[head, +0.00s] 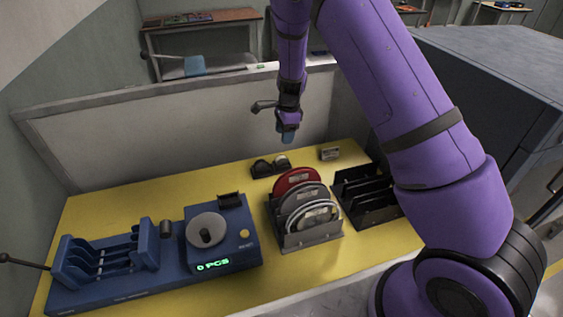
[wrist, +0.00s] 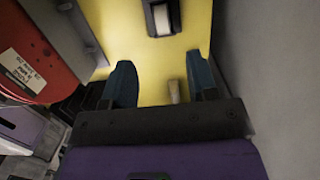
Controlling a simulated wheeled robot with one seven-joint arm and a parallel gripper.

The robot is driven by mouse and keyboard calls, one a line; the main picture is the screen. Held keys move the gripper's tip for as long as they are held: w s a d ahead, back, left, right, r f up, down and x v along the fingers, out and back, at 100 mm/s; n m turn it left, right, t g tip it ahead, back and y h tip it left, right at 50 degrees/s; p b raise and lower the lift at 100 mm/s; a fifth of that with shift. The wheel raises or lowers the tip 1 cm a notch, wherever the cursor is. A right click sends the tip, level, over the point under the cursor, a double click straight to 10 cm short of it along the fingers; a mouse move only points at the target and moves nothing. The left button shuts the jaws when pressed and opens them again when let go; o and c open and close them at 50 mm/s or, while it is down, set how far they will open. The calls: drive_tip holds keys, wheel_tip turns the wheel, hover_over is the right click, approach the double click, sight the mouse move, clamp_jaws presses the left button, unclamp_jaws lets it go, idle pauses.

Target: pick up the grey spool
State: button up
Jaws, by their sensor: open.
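A grey spool (head: 303,200) stands on edge in a grey rack (head: 312,239) on the yellow table, between a red spool (head: 297,180) behind it and pale spools (head: 313,217) in front. My gripper (head: 288,138) hangs above the back of the table, higher than the rack and behind it, touching nothing. In the wrist view my gripper (wrist: 161,82) has its two fingers wide apart with nothing between them. The red spool (wrist: 35,55) with its white label shows at the left there. I cannot make out the grey spool in the wrist view.
A black slotted rack (head: 362,193) stands right of the spools. A blue device (head: 222,251) with a grey disc and a "0 PCS" display is at the left. Small dark items (head: 269,166) and a small box (head: 329,153) sit at the back, before a low wall (head: 190,125).

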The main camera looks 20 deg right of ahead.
sight(282, 156)
drive_tip(key=f, duration=0.7)
drive_tip(key=a+f, duration=0.1)
drive_tip(key=f, duration=0.2)
drive_tip(key=shift+w+f, duration=0.15)
drive_tip(key=shift+f, duration=0.25)
clamp_jaws()
